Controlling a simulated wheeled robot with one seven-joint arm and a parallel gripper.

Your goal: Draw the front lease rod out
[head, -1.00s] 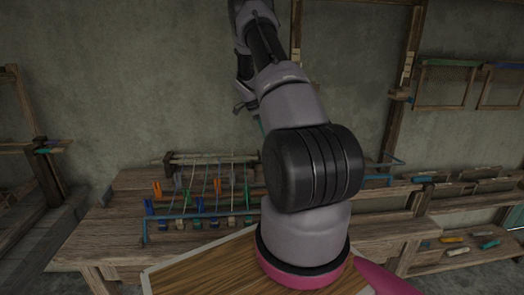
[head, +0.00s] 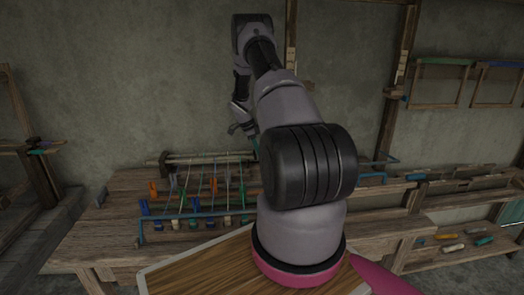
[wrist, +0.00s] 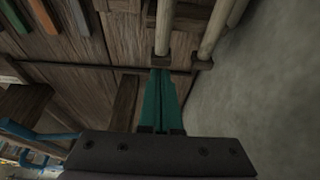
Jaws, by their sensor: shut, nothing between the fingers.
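My gripper (wrist: 160,100) has teal fingers that lie together with nothing between them. In the wrist view their tips are close to the ends of two pale rods (wrist: 163,28) (wrist: 211,30), which run side by side into dark wooden end pieces. I cannot tell whether the tips touch the nearer end piece, nor which rod is the front lease rod. In the head view pale rods (head: 208,158) lie across the back of the loom bench, above the stretched threads. There my gripper hangs by their right end, mostly hidden behind my arm.
Blue bars (head: 190,214) and several coloured clips (head: 154,189) stand in front of the rods on the wooden bench (head: 103,213). The plain wall (wrist: 265,85) is close on the right in the wrist view. A shelf with coloured tools (head: 450,247) is at the right.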

